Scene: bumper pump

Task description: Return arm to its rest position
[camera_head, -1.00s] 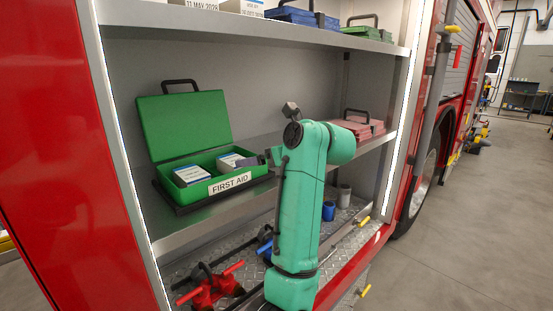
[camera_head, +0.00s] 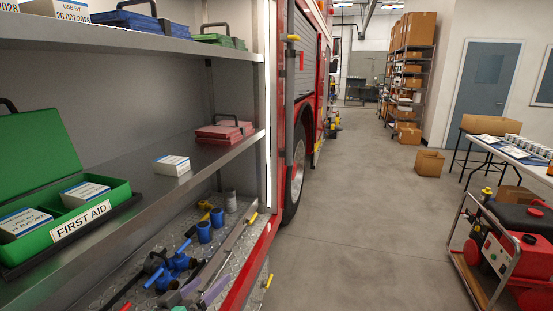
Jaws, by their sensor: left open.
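The rest of my left arm is out of the picture. My right gripper is not in view. An open green first aid kit (camera_head: 119,205) stands on the middle shelf at the left, with white boxes (camera_head: 85,194) in it. The gripper is below and to the right of the kit, apart from it.
A white box (camera_head: 171,165) lies alone on the middle shelf (camera_head: 140,184). Pink cases (camera_head: 222,132) stand behind it. Blue fittings (camera_head: 175,266) lie on the compartment floor near the gripper. A red pump cart (camera_head: 510,255) stands right. The grey aisle floor (camera_head: 345,220) is clear.

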